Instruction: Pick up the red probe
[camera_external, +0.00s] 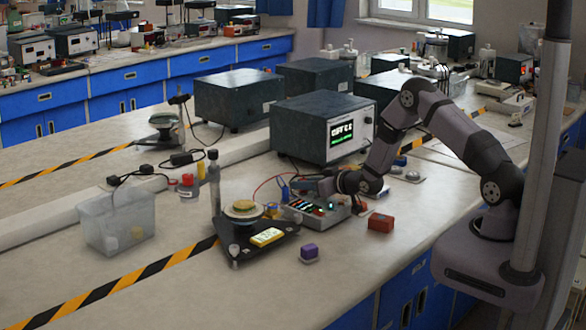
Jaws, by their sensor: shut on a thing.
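My gripper (303,184) reaches left from the arm, low over the back edge of a small panel box (318,208) with colored parts on its top. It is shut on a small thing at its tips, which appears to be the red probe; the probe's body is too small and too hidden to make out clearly. A thin red lead (262,184) curves down to the left from beside the gripper. A blue probe-like piece (284,190) stands just left of the fingertips.
A dark instrument with a lit screen (322,127) stands behind the gripper. A black stand with a round plate (243,209) is at left.

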